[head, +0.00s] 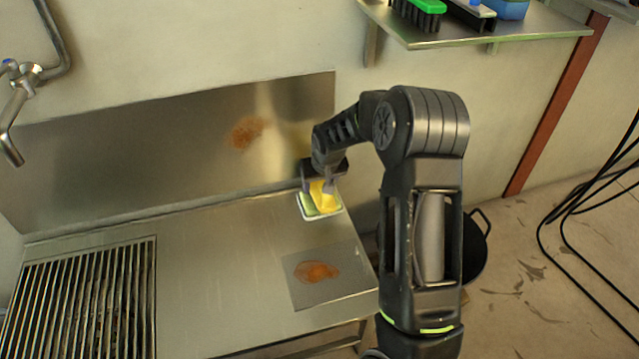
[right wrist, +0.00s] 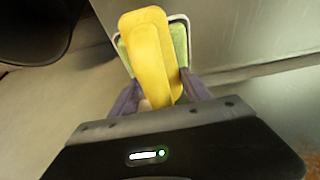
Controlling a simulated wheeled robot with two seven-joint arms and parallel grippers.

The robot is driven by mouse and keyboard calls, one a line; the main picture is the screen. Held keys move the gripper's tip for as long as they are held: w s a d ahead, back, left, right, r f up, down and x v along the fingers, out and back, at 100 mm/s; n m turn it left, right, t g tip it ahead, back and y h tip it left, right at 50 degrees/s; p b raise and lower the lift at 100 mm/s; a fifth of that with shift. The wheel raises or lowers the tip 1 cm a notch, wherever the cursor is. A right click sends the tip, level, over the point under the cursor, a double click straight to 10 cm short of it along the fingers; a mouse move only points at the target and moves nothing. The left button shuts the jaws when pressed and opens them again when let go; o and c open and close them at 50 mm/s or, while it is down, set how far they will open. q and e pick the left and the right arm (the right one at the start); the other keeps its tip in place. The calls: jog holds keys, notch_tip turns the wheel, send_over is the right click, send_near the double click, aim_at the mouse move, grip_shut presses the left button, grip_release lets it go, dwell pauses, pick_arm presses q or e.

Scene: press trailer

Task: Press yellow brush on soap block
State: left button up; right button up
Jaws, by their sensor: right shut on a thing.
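The yellow brush (head: 322,194) is held in my right gripper (head: 325,182) over the right back part of the steel counter. In the right wrist view the brush (right wrist: 150,50) stands out between the two fingers of the gripper (right wrist: 160,95), which are shut on it. The green soap block (head: 310,207) lies in a white-rimmed dish right under the brush. It also shows behind the brush in the right wrist view (right wrist: 180,42). The brush overlaps the soap block; I cannot tell whether they touch. My left gripper is not in view.
The steel counter (head: 210,250) has a slatted grate (head: 85,300) at left and a grey plate with a brown stain (head: 317,271) in front of the soap. A backsplash (head: 180,150) stands behind. A shelf (head: 480,30) with brushes is at upper right. A black pot (head: 472,245) stands on the floor.

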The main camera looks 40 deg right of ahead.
dwell(0.6)
jog(key=shift+r+p, duration=2.6)
jog(key=shift+r, duration=0.9)
